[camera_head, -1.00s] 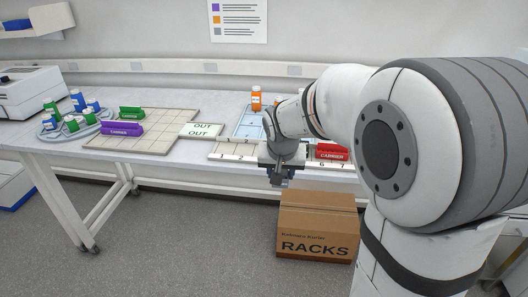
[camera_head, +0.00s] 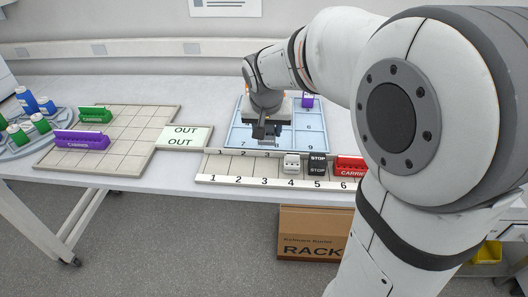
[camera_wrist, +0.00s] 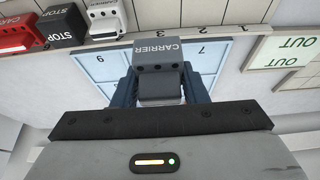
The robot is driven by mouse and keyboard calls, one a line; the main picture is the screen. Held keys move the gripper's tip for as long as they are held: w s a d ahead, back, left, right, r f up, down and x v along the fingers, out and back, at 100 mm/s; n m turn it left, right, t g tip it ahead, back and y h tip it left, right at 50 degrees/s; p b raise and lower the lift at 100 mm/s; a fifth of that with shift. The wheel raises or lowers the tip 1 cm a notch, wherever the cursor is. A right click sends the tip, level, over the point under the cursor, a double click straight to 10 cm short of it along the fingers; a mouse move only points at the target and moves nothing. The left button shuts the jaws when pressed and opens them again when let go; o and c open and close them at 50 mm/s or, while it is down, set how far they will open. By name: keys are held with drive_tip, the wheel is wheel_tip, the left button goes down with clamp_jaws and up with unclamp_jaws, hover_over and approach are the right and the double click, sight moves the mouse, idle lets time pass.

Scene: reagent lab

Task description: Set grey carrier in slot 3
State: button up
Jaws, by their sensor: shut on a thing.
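My gripper (camera_head: 266,131) is above the blue numbered tray (camera_head: 238,135), pointing down. The wrist view shows its jaws (camera_wrist: 160,88) shut on the grey carrier (camera_wrist: 158,54), whose label faces that camera. In the head view the carrier is small and dark against the jaws, hard to make out. The slot rack (camera_head: 225,182) runs along the table's front edge with numbers on its front. Slot 3 (camera_head: 265,168) looks empty, with slots 1 and 2 empty to its left. Whether the carrier touches the tray cannot be told.
A white carrier (camera_head: 291,163) stands in slot 4, a black STOP block (camera_head: 318,164) in slot 5, a red carrier (camera_head: 349,167) at slot 6. An OUT plate (camera_head: 184,138) lies left of the tray. Green (camera_head: 94,115) and purple (camera_head: 81,140) carriers stand on the left grid.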

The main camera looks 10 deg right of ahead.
hover_over(267, 162)
drive_tip(key=s, duration=0.1)
drive_tip(key=f, duration=0.6)
drive_tip(key=shift+s+a, duration=0.1)
drive_tip(key=shift+a, duration=0.15)
drive_tip(key=shift+f, duration=2)
drive_tip(key=shift+s, duration=0.1)
drive_tip(key=shift+b, duration=0.3)
drive_tip(key=o, duration=0.5)
drive_tip(key=shift+f, duration=0.15)
drive_tip(key=shift+o, duration=0.9)
